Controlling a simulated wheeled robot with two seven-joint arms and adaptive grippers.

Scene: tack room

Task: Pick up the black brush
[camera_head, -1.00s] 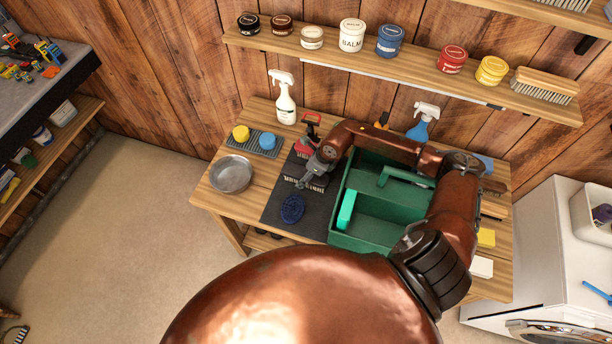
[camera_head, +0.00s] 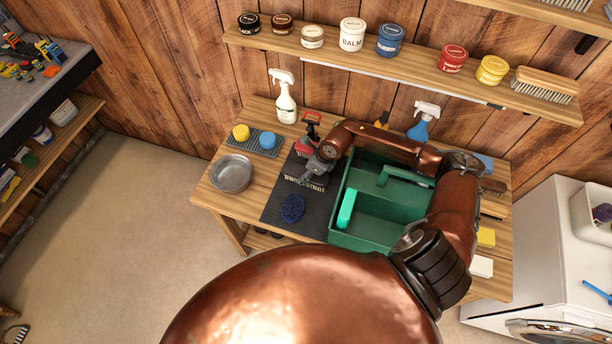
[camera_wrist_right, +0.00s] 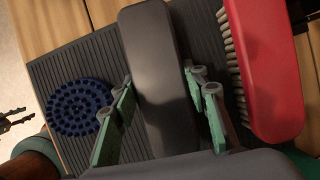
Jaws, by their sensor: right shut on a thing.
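The black brush (camera_wrist_right: 155,75) lies lengthwise between the fingers of my right gripper (camera_wrist_right: 160,105) in the right wrist view. The green-padded fingers are shut on its two long sides. In the head view the right gripper (camera_head: 312,176) reaches down to the black brush (camera_head: 306,184) over the dark mat, and pale bristles show under its body. I cannot tell whether the brush touches the mat. Dark prongs at the left edge of the wrist view may be my left gripper (camera_wrist_right: 16,116); their state is unclear. The left gripper does not show in the head view.
A blue rubber brush (camera_head: 293,208) lies on the dark ribbed mat (camera_head: 275,212). A red brush (camera_wrist_right: 262,65) is close beside the black one. A green caddy (camera_head: 375,233) stands right of the mat, a metal bowl (camera_head: 231,174) left. Spray bottles stand behind.

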